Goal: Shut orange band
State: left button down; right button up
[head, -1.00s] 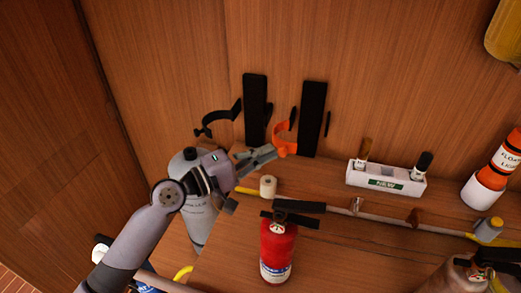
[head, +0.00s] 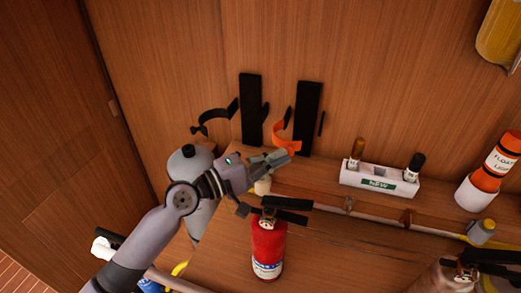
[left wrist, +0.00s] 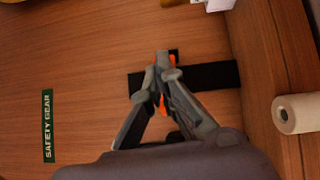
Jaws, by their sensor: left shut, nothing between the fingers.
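The orange band (head: 284,143) is a curved strap on the left side of the right black wall plate (head: 308,112). The gripper partly hides its lower part, so I cannot tell whether its ends meet. In the left wrist view, bits of the orange band (left wrist: 163,103) show between and behind the fingers, against the black plate (left wrist: 210,76). My left gripper (head: 284,158) is shut and empty, its tips at the band's lower front; whether they touch it I cannot tell. The left wrist view shows the same gripper (left wrist: 168,66) with its tips together.
A black open band (head: 215,118) is on the left wall plate (head: 251,108). A grey cylinder (head: 190,165) stands behind my left arm. A red extinguisher (head: 267,245) stands on the bench, near a white marker holder (head: 378,182) at right. A paper roll (left wrist: 297,114) is nearby.

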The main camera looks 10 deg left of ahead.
pick_arm(q)
jog(key=shift+w+d, duration=0.1)
jog(key=shift+d, duration=0.55)
jog(key=shift+p, duration=0.3)
pick_arm(e)
jog(key=shift+d+r, duration=0.35)
jog(key=shift+r, duration=0.05)
pick_arm(q)
jog(key=shift+d, duration=0.1)
pick_arm(e)
jog(key=shift+a, duration=0.4)
jog(key=shift+s+a, duration=0.1)
jog(key=shift+a, duration=0.05)
